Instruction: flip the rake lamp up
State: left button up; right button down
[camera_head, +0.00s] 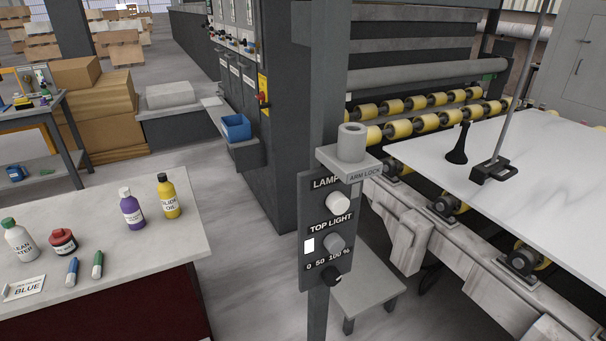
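No part is marked as the rake lamp, so I cannot tell for certain which thing it is. A thin grey rod (523,75) rises at a slant from a black clamp-like foot (492,171) on the white slab (560,165); its top is cut off by the picture's edge. Neither gripper is in view.
A black cone-shaped piece (457,145) stands on the slab. Yellow rollers (398,129) run behind it. A side table (120,225) at left holds several bottles, a red jar (62,242) and two markers. A low grey stool (365,292) stands beneath the panel. Open floor lies between.

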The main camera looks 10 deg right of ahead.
aim_at(483, 173)
jog(key=z, duration=1.45)
jog(key=i+l+z, duration=0.1)
jog(key=i, duration=0.5)
jog(key=i+l+z, duration=0.1)
jog(key=i, duration=0.45)
